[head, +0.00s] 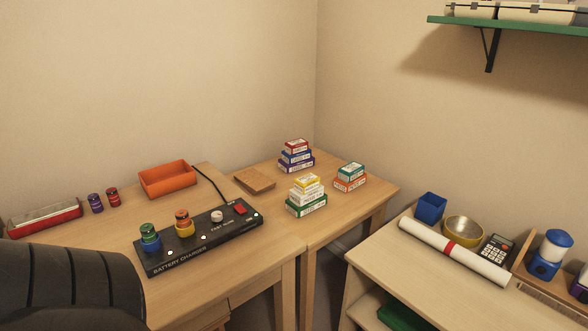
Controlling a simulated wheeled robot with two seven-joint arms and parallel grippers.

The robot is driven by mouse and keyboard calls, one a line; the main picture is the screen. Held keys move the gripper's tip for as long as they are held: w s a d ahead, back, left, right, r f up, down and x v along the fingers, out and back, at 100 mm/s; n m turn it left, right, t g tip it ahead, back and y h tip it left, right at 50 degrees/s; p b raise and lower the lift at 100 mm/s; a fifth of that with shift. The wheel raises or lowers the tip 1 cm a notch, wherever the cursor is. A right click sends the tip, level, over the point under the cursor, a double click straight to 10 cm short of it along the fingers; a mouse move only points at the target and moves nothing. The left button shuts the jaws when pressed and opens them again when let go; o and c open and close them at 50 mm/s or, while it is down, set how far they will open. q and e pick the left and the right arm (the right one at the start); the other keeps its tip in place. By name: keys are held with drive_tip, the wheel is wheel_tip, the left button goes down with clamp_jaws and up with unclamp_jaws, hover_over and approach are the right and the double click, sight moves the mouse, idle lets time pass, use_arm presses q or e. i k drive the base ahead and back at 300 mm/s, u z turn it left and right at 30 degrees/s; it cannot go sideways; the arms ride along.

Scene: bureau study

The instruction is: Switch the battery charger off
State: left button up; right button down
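The battery charger (194,246) is a long black box on the wooden desk, left of centre, with its name lettered along the front side. A red switch (240,209) sits near its right end, with a white knob (217,216) beside it. Two batteries stand on it: a blue one with a green top (149,238) and a yellow one with an orange top (183,224). Small pale lights show on its top. A black cable runs from its back. I cannot tell which way the switch is set. Neither of my grippers is in view.
An orange tray (167,180), two small batteries (104,199) and a red case (44,218) lie behind the charger. Stacked small boxes (307,196) stand to its right. A lower shelf unit (376,255) with a paper roll (453,252) is at right. A dark chair back (70,290) blocks the lower left.

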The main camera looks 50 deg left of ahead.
sight(241, 211)
drive_tip(key=i, duration=0.9)
drive_tip(key=u, duration=3.4)
